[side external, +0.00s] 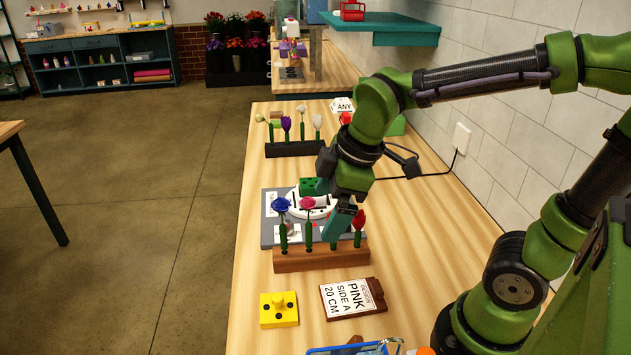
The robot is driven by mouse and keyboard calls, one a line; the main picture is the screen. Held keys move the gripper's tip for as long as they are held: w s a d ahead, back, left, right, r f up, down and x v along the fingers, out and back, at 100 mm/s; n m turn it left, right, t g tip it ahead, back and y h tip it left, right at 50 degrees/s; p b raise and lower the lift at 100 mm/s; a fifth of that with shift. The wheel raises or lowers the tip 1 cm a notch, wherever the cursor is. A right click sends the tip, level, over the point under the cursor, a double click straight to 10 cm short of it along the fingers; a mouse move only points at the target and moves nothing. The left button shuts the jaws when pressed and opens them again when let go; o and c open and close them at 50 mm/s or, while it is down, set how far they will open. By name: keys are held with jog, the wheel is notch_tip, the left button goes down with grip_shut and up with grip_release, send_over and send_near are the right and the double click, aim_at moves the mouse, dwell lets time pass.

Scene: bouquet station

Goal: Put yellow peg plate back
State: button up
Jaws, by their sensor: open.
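The yellow peg plate (279,312) lies flat on the wooden bench near its left edge, in the lower middle of the side external view. It has a yellow knob in its middle and dark round spots. My gripper (336,226) points down behind and above the yellow plate, at the wooden flower rack, and is open. Its teal finger shows among the flower stems. The rack's flowers and my wrist hide part of the fingers, and I cannot tell whether they touch a stem.
The wooden rack (320,258) holds blue, pink and red flowers. A "PINK SIDE A 20 CM" card (347,298) lies right of the yellow plate. Behind the rack is a grey board (268,232) with a white ring and green block. A dark rack (294,148) with flowers stands farther back.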

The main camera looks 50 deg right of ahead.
jog(key=s+d+r+m+t+y, duration=0.1)
jog(key=s+d+r+m+t, duration=0.2)
jog(key=m, duration=1)
jog(key=shift+s+d, duration=0.25)
jog(key=shift+s, duration=0.9)
